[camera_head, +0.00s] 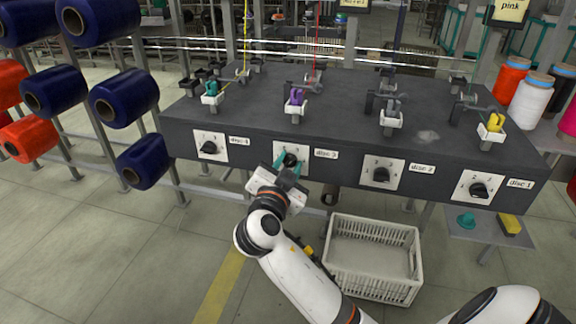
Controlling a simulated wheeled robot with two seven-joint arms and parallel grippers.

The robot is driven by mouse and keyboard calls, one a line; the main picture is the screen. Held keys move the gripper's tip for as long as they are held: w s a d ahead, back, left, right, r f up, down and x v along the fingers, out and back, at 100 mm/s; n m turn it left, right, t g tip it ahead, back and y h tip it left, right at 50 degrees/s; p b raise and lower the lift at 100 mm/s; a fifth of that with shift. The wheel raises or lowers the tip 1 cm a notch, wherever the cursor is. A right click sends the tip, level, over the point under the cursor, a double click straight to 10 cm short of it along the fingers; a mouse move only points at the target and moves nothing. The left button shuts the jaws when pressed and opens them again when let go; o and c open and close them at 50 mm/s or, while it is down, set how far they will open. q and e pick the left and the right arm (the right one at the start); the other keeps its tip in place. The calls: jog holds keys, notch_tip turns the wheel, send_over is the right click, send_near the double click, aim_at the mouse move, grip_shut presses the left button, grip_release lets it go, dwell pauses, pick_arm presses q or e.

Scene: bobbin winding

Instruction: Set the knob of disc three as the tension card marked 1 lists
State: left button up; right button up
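The disc 3 knob (290,159) is a black dial on a white plate (304,163), left of the label "disc 3" (325,154) on the dark bench front.
Knobs of disc 4 (208,147), disc 2 (381,174) and disc 1 (478,190) sit along the same front. A white crate (371,226) stands below. Navy spools (143,162) hang at left. A sign reads "pink" (510,10). A small shelf (480,232) is at lower right.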

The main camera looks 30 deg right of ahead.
jog(key=c, duration=0.3)
pick_arm(q)
jog(key=shift+r, duration=0.15)
pick_arm(e)
jog(key=shift+n, duration=0.4)
jog(key=n+p, duration=0.2)
jog(key=n, duration=0.3)
jog(key=shift+w+a+n+p, duration=0.1)
jog(key=shift+a+n+p, duration=0.05)
jog(key=shift+n+p, duration=0.25)
jog(key=n+p, duration=0.2)
jog(key=n, duration=0.2)
jog(key=shift+w, duration=0.1)
pick_arm(q)
notch_tip(320, 180, down, 18)
jog(key=g, duration=0.1)
jog(key=shift+f+p, duration=0.25)
jog(key=shift+p, duration=0.05)
pick_arm(e)
jog(key=shift+a+f+n, duration=0.1)
jog(key=shift+n, duration=0.6)
pick_arm(q)
jog(key=shift+s+d, duration=0.1)
